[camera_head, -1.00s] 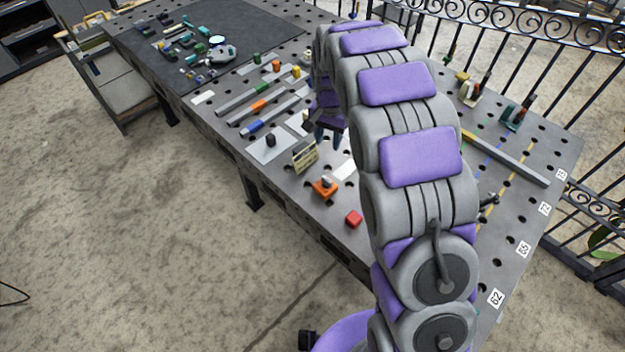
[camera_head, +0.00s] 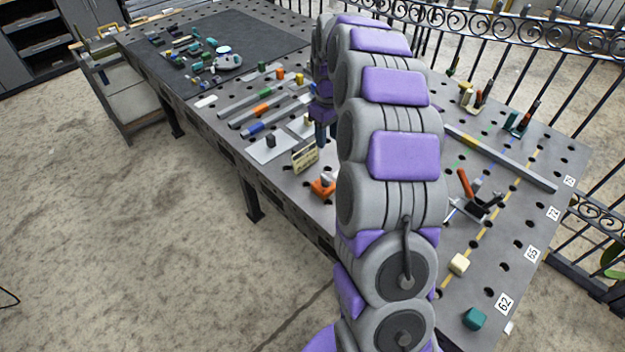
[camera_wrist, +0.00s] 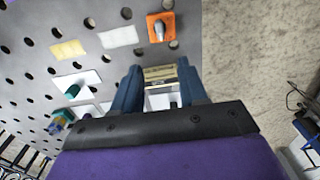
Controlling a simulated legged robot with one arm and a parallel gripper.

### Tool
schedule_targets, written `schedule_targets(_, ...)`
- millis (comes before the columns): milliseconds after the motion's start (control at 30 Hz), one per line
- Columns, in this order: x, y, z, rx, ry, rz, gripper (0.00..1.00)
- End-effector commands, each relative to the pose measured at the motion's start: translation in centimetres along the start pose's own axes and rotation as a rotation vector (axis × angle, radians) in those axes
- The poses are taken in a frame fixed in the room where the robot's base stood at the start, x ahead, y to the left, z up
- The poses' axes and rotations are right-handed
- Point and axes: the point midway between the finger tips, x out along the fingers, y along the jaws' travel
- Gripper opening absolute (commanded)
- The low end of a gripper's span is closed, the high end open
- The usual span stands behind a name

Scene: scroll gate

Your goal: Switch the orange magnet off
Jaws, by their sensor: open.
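The orange magnet (camera_head: 322,187) is a small orange block with a grey knob on top. It stands near the table's front edge, close to my arm in the head view. In the wrist view the orange magnet (camera_wrist: 158,28) is at the top, beyond my fingertips, with its grey knob showing. My gripper (camera_wrist: 160,72) is open and empty, its two blue fingers apart. In the head view my gripper (camera_head: 322,132) points down over the table, farther along it than the magnet and partly hidden by my arm.
A beige lettered block (camera_head: 305,158) stands beside the magnet; it shows between my fingers in the wrist view (camera_wrist: 160,74). A red-handled clamp (camera_head: 475,195), a cream block (camera_head: 459,264) and a teal block (camera_head: 474,318) are right of my arm. Grey bars lie farther back.

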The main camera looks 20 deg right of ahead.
Motion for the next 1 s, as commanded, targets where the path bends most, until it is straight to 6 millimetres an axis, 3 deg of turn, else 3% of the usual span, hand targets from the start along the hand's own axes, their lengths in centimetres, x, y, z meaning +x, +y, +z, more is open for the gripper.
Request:
schedule_targets(700,13.5,-0.2,0.1,0.002,-0.005,-0.004,0.43)
schedule_targets(1000,16.5,-0.1,0.0,0.002,-0.001,-0.001,0.43)
